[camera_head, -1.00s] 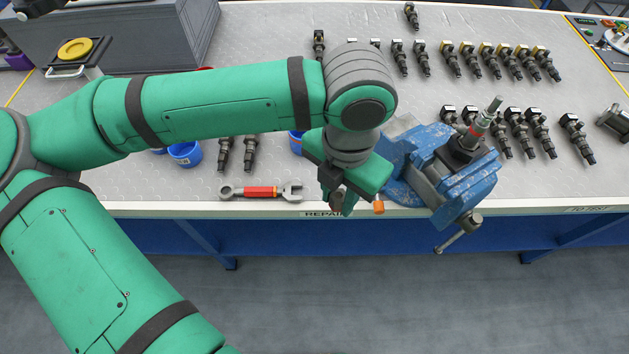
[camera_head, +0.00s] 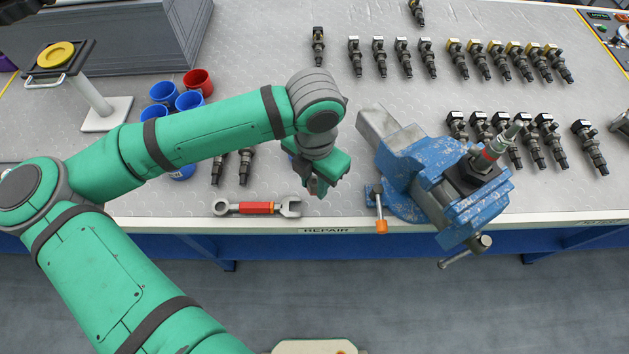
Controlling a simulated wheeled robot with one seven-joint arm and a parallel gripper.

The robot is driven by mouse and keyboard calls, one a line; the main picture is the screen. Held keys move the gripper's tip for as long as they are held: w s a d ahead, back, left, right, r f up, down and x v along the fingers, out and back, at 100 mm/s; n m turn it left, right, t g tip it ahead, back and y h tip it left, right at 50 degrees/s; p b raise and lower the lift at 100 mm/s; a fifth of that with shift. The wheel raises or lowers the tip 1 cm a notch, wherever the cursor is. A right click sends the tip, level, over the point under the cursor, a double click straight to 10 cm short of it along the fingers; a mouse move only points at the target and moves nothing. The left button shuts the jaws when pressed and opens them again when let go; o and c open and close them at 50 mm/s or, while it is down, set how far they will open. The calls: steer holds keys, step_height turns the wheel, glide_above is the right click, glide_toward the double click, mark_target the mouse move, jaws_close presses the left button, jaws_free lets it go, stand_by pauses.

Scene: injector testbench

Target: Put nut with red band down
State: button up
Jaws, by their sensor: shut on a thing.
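My gripper (camera_head: 316,188) points down over the front of the bench, left of the blue vise (camera_head: 425,165). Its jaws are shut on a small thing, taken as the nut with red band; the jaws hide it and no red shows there. The vise clamps an upright, slightly tilted injector (camera_head: 485,160) with a red band round its body. A blue cup shows partly behind my gripper. More blue cups (camera_head: 163,92) and a red cup (camera_head: 198,82) stand at the left, behind my arm.
A red-handled wrench (camera_head: 256,208) lies left of my gripper near the front edge. An orange-tipped tool (camera_head: 380,212) is by the vise. Bare bench (camera_head: 330,212) shows between wrench and vise.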

mark_target(315, 198)
steer(key=f, duration=0.1)
steer(key=w+f, duration=0.1)
steer(key=f, duration=0.1)
steer(key=shift+a+f, duration=0.15)
steer(key=shift+s+f, duration=0.2)
steer(key=shift+s, duration=0.1)
steer(key=shift+f, duration=0.6)
steer(key=o, duration=1.1)
steer(key=shift+d, duration=0.2)
step_height(315, 198, up, 13)
steer(key=shift+a+r, duration=0.1)
steer(key=shift+r, duration=0.05)
